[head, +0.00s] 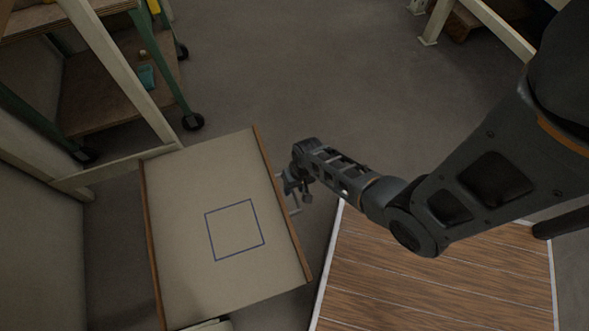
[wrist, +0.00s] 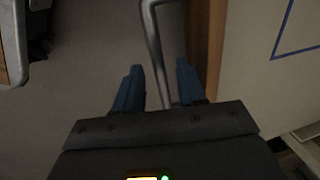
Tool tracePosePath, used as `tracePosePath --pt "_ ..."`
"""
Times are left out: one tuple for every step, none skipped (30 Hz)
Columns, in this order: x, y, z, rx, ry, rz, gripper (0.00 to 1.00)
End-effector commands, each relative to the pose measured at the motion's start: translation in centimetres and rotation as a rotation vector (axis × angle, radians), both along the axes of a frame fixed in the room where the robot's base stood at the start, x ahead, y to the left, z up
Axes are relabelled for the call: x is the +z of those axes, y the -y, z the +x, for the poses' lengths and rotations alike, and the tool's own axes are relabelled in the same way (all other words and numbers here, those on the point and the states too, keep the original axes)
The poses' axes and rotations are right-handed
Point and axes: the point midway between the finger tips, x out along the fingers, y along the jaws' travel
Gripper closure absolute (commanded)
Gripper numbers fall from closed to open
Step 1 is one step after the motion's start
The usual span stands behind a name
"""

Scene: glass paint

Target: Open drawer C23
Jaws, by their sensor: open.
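No label C23 is readable in either view. In the head view my gripper (head: 292,186) is beside the cabinet's right edge, and the drawer fronts are hidden.
A wood-planked surface with a pale rim (head: 430,285) lies at the lower right. A wheeled shelf cart (head: 110,90) stands at the upper left, close to the cabinet. The grey floor (head: 300,70) beyond my arm is clear.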

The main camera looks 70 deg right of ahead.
Motion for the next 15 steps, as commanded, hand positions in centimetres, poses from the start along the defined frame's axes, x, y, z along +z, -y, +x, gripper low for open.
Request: tracePosePath --pt "0.1 0.0 0.0 0.0 0.0 0.0 0.6" --pt "0.2 0.0 0.0 0.0 0.0 0.0 0.6" --pt "0.4 0.0 0.0 0.0 0.0 0.0 0.6" --pt "0.7 0.1 -0.1 0.0 0.0 0.0 0.6" --pt "1.0 0.1 -0.1 0.0 0.001 -0.001 0.6" --pt "1.6 0.2 -0.2 0.0 0.001 -0.002 0.6" --pt "2.1 0.2 -0.2 0.0 0.001 -0.002 0.6" --pt "2.6 0.3 -0.4 0.0 0.001 -0.001 0.6" --pt "3.3 0.3 -0.5 0.0 0.001 -0.002 0.6" --pt "3.8 0.4 -0.6 0.0 0.001 -0.001 0.6" --pt "4.3 0.5 -0.6 0.0 0.001 -0.002 0.6" --pt "5.0 0.5 -0.7 0.0 0.001 -0.001 0.6" --pt "5.4 0.6 -0.8 0.0 0.001 -0.002 0.6" --pt "5.8 0.6 -0.8 0.0 0.001 -0.002 0.6" --pt "6.3 0.7 -1.0 -0.001 0.0 0.0 0.6"
